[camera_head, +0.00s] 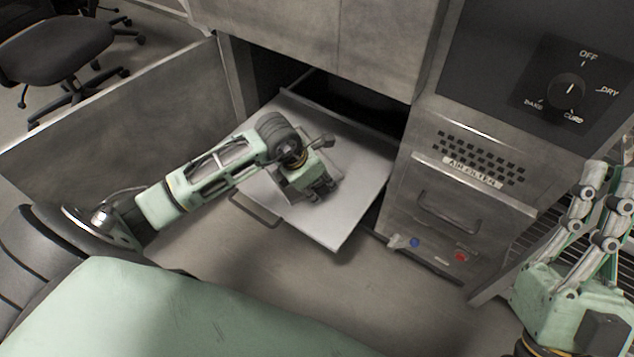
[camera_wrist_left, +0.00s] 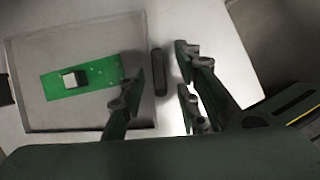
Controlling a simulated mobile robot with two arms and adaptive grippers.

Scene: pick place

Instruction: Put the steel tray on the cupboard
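The steel tray (camera_wrist_left: 90,35) is a shallow grey square in the left wrist view, carrying a green circuit board (camera_wrist_left: 105,72). A dark bar-like handle (camera_wrist_left: 158,72) shows at its right edge. My left gripper (camera_wrist_left: 160,85) is open, with its fingers apart on either side of this handle and not visibly closed on it. In the head view my left gripper (camera_head: 318,192) points down over the pale pulled-out shelf (camera_head: 350,215), and arm and gripper hide much of what lies there. My right gripper (camera_head: 597,205) is raised at the right, fingers apart and empty.
The shelf sticks out of a dark bay in a steel cabinet (camera_head: 370,40), with an open door (camera_head: 130,120) at left. A control knob (camera_head: 568,90) and lower drawer (camera_head: 450,205) are at right. Chairs stand behind left.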

